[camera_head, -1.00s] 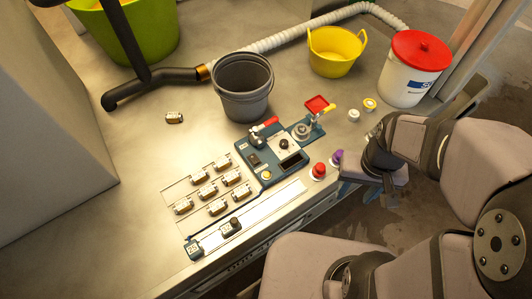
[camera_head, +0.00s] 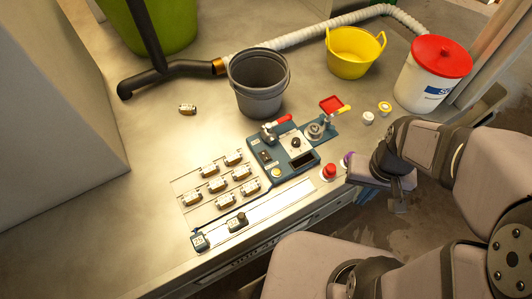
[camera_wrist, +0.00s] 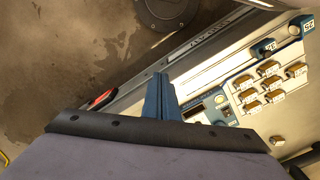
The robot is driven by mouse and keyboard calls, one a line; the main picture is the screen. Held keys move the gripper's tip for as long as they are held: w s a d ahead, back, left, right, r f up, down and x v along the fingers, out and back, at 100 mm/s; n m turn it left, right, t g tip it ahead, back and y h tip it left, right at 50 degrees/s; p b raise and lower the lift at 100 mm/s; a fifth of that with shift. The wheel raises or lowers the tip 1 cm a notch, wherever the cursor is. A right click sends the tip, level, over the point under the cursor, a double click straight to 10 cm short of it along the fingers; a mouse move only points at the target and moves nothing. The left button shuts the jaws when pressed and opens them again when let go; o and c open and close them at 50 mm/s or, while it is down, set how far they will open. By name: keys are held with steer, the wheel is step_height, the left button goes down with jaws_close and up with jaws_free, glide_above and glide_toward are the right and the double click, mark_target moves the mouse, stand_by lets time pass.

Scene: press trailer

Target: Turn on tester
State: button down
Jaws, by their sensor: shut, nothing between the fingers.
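The tester (camera_head: 262,173) is a dark blue panel box on the bench in the head view. In the wrist view part of the tester (camera_wrist: 205,106) shows just right of my gripper (camera_wrist: 160,76), partly hidden by the fingers and wrist. The blue fingers are shut and empty, apart from the panel, by the bench's front edge.
A red button (camera_head: 329,171) and a partly hidden purple one stand near the edge beside my wrist. Several small connectors (camera_head: 217,185) lie left of the tester. A grey bucket (camera_head: 257,98), yellow tub (camera_head: 352,58) and red-lidded white bucket (camera_head: 425,85) stand behind. The left bench is mostly clear.

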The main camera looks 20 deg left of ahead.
steer(key=s+a+f+n+g+b, duration=0.2)
steer(key=s+a+f+n, duration=0.1)
steer(key=a+f, duration=0.3)
steer(key=n+t+b, duration=0.1)
steer(key=n+b, duration=0.2)
steer(key=n, duration=0.6)
glide_above(267, 159)
steer(key=s, duration=0.1)
step_height(267, 159, down, 4)
step_height(267, 159, up, 8)
steer(key=w+a+n+h, duration=0.1)
steer(key=w+n, duration=0.1)
steer(key=n, duration=1.2)
steer(key=shift+w+a+n, duration=0.2)
steer(key=shift+w+n, duration=0.05)
steer(key=shift+n, duration=0.05)
steer(key=f+p, duration=0.1)
steer(key=f, duration=0.3)
steer(key=f+p, duration=0.1)
steer(key=f, duration=0.4)
steer(key=s+d+f+p, duration=0.1)
steer(key=f, duration=0.3)
steer(key=shift+s+d+f, duration=0.1)
steer(key=shift+f, duration=0.3)
